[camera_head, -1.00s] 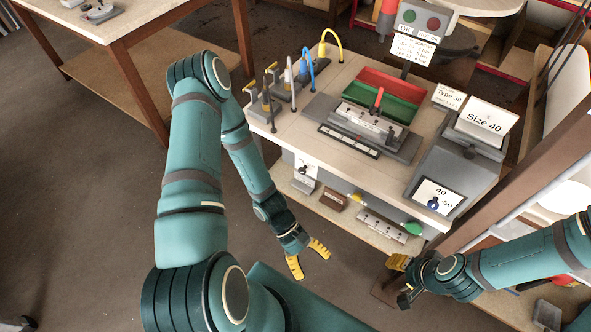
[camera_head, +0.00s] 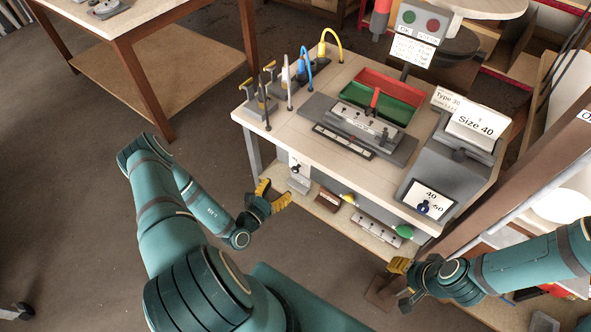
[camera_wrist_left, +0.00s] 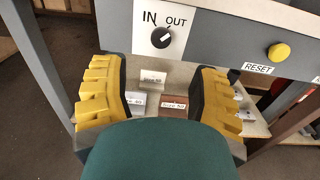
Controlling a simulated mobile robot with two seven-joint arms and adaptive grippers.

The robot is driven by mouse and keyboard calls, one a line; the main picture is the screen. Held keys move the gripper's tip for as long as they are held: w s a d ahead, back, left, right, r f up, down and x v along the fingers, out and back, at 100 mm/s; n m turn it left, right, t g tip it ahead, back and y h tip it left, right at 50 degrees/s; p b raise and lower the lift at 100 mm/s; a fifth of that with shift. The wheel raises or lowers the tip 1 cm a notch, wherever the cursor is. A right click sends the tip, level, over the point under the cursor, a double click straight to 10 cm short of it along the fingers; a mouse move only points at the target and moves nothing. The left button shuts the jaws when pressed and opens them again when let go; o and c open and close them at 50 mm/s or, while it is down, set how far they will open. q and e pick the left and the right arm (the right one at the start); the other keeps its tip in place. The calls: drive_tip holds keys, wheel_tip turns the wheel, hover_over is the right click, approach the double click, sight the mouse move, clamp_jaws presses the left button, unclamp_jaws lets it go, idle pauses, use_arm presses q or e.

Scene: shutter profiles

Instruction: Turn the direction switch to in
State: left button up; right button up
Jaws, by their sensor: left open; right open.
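The direction switch is a dark round knob (camera_wrist_left: 160,37) on a white plate (camera_wrist_left: 142,48) marked IN and OUT. Its pale pointer mark leans up and right, toward OUT. It also shows small on the table's front in the head view (camera_head: 296,169). My left gripper (camera_head: 275,194) is open and empty, in front of and a little below the plate. In the left wrist view its two yellow-padded fingers (camera_wrist_left: 160,72) stand apart to either side below the knob, not touching it. My right gripper (camera_head: 402,284) is open and empty at the lower right.
A yellow button (camera_wrist_left: 279,52) marked RESET sits right of the switch. A lower shelf (camera_head: 320,208) with labelled blocks lies below it. The worktable (camera_head: 270,135) carries levers, a fixture and red and green bins. Open floor lies left.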

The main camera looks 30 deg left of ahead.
sight(294, 171)
use_arm(q)
drive_tip(key=w, duration=0.6)
drive_tip(key=w+d, duration=0.1)
drive_tip(key=w, duration=0.3)
drive_tip(key=shift+b, duration=0.4)
drive_tip(key=shift+a, duration=0.1)
clamp_jaws()
